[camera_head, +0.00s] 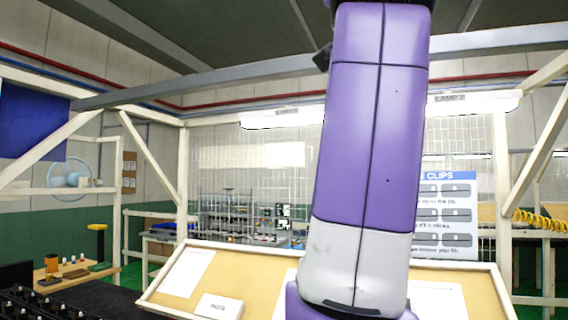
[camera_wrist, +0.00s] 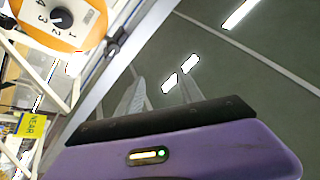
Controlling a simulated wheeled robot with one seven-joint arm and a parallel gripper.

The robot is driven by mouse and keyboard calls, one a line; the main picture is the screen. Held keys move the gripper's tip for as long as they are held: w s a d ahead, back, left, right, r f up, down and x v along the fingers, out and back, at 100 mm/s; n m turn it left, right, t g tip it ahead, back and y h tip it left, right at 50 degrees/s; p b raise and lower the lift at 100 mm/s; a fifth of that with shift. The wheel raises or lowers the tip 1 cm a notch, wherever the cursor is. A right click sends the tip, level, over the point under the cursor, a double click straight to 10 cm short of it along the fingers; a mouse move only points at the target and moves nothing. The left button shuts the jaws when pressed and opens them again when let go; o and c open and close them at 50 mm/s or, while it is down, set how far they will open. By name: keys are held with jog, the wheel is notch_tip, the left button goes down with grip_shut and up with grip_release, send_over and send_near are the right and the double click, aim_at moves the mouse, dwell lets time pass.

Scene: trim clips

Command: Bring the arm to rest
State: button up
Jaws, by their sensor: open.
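My gripper (camera_wrist: 160,92) shows in the wrist view with its two grey fingers apart and nothing between them. It points up toward the dark ceiling and its lit lamps. My purple and white arm (camera_head: 372,150) stands nearly upright through the middle of the head view. Its upper end runs out of the top of the picture, so the gripper is not seen there.
A sloped tan board (camera_head: 250,262) with paper sheets and a white box (camera_head: 219,306) lies low in front. A beam (camera_head: 270,70) crosses overhead. In the wrist view, an orange dial (camera_wrist: 62,20) and a yellow tag (camera_wrist: 33,126) are at left.

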jog(key=w+a+f+n+t+y, duration=0.1)
jog(key=a+f+n+y, duration=0.15)
jog(key=f, duration=0.95)
jog(key=w+a+f+n+t+y+b, duration=0.1)
jog(key=f+n+y, duration=0.25)
jog(key=f, duration=0.95)
jog(key=w+a+f+n+t+y, duration=0.15)
jog(key=f+n, duration=0.25)
jog(key=f, duration=0.8)
jog(key=s+d+f+n+g+y, duration=0.1)
jog(key=s+f, duration=0.2)
jog(key=f, duration=0.4)
jog(key=s+d+f+n+g+y+b, duration=0.1)
jog(key=s+f, duration=0.3)
jog(key=f, duration=0.3)
jog(key=s+d+f+n+g+y, duration=0.1)
jog(key=s+f, duration=0.2)
jog(key=f, duration=0.4)
jog(key=s+d+f+m+g+h, duration=0.1)
jog(key=s+d+f+g, duration=0.1)
jog(key=s+f, duration=0.7)
jog(key=s+d+f+m+g+h+b, duration=0.1)
jog(key=s+d+f+g, duration=0.2)
jog(key=s+f, duration=0.6)
jog(key=s+d+f+m+g+h+b, duration=0.1)
jog(key=s+f, duration=0.8)
jog(key=s, duration=0.9)
jog(key=shift+s+d+g+h, duration=0.2)
jog(key=shift+d+g+h, duration=0.25)
jog(key=shift+d+g, duration=0.8)
